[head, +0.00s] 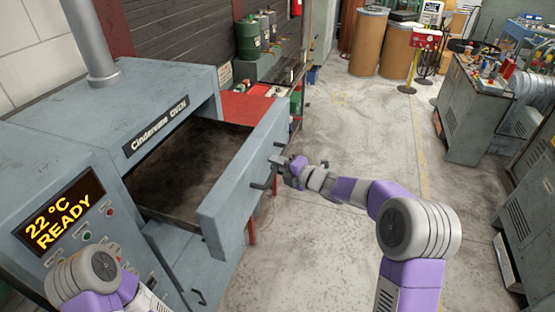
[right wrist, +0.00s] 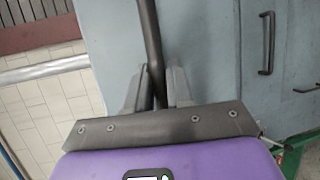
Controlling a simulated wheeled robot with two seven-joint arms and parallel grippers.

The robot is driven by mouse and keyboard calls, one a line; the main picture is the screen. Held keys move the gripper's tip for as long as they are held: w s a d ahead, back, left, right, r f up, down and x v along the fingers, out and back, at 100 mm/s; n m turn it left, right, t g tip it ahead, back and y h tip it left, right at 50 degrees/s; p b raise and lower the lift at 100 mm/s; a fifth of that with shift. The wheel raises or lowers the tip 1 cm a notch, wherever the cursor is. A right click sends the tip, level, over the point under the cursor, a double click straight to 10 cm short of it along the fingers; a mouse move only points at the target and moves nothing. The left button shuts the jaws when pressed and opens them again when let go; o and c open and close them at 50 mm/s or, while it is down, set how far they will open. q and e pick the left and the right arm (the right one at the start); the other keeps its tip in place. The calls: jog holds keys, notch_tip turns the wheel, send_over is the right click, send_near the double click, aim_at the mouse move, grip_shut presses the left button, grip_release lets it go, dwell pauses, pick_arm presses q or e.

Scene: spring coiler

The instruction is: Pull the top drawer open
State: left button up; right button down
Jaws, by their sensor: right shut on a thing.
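The top drawer (head: 232,192) of the grey-blue Cindervane oven (head: 150,104) stands pulled well out, and its dark, sooty inside shows. My right gripper (head: 281,165) is at the outer face of the drawer front. In the right wrist view its two fingers (right wrist: 157,88) are closed around the dark bar handle (right wrist: 150,45), one on each side. My left arm shows at the lower left of the head view, but its gripper is out of the picture.
A lower drawer (head: 185,270) with its own handle is below the open one. A red table (head: 243,106) stands behind the drawer. The concrete floor (head: 330,130) to the right is clear. A grey workbench (head: 470,110) stands at the far right.

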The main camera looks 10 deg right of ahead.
jog(key=s+d, duration=0.3)
jog(key=d, duration=0.3)
jog(key=shift+s+d, duration=0.15)
jog(key=shift+s, duration=0.15)
jog(key=c, duration=1.1)
grip_release()
jog(key=shift+d, duration=0.1)
jog(key=v, duration=0.7)
jog(key=shift+s+b, duration=0.25)
jog(key=shift+b, duration=0.2)
jog(key=shift+d, duration=0.1)
